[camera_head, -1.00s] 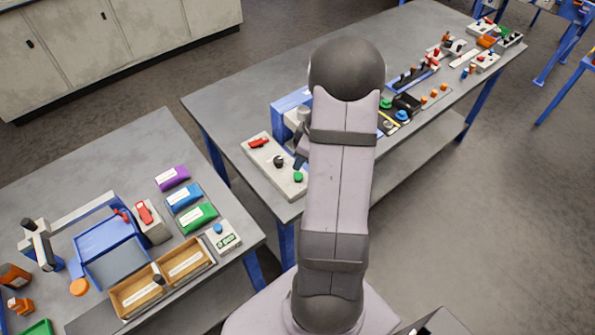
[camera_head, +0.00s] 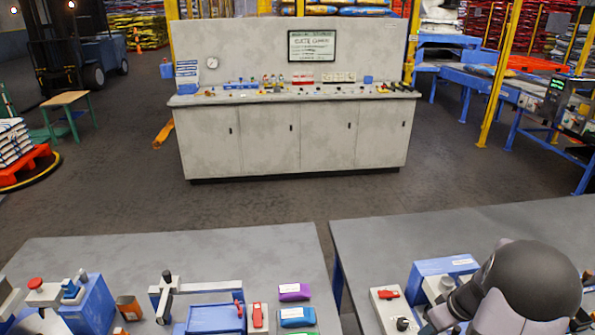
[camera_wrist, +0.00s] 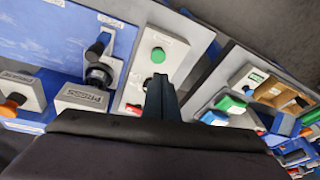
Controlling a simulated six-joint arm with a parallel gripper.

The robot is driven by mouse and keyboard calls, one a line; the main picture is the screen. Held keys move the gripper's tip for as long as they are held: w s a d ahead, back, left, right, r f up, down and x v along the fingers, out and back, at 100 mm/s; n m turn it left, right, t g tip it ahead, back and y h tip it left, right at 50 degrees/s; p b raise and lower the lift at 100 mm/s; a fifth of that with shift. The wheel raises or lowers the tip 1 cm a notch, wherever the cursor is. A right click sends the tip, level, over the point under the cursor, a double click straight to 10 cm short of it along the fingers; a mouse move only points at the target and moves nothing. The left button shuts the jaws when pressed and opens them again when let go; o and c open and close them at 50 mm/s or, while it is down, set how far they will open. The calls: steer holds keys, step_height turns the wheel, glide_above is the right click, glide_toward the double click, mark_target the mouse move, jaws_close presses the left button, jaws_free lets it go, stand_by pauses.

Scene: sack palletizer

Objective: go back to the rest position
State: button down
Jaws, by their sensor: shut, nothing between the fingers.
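My gripper (camera_wrist: 161,95) shows in the wrist view as two dark fingers pressed together, with nothing between them. It is over a pale control box (camera_wrist: 140,75) with a green button (camera_wrist: 158,54) and a dark knob. I cannot tell the height of the fingertips above the box. In the head view my arm's dark rounded joint is at the lower right, and the gripper is not visible there. A pale box with a red switch (camera_head: 389,294) stands just left of the arm on the right table (camera_head: 400,236).
In the wrist view a black-handled lever (camera_wrist: 98,65) and a box with an orange knob (camera_wrist: 18,98) lie left of the fingers. The left table (camera_head: 90,252) holds purple (camera_head: 294,291) and blue packs (camera_head: 297,317). A grey console (camera_head: 290,135) stands beyond open floor.

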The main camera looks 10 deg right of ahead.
steer(key=shift+s+m, duration=0.1)
steer(key=shift+m, duration=0.9)
steer(key=s+a+f+m+g, duration=0.1)
steer(key=s+a+m+g, duration=0.1)
steer(key=s+a+m, duration=0.4)
steer(key=s+a+f+m+g, duration=0.1)
steer(key=s+a+m+g, duration=0.15)
steer(key=s, duration=0.45)
steer(key=a+r+n+t+h, duration=0.1)
steer(key=a+r+n, duration=0.3)
steer(key=a, duration=0.4)
steer(key=a+r+n+t+h, duration=0.1)
steer(key=a+r+n, duration=0.3)
steer(key=a, duration=0.3)
step_height(320, 180, down, 20)
steer(key=b, duration=2)
steer(key=shift+f+b, duration=0.25)
steer(key=shift+b, duration=0.1)
steer(key=shift+s+m+g, duration=0.1)
steer(key=shift+m+g, duration=0.15)
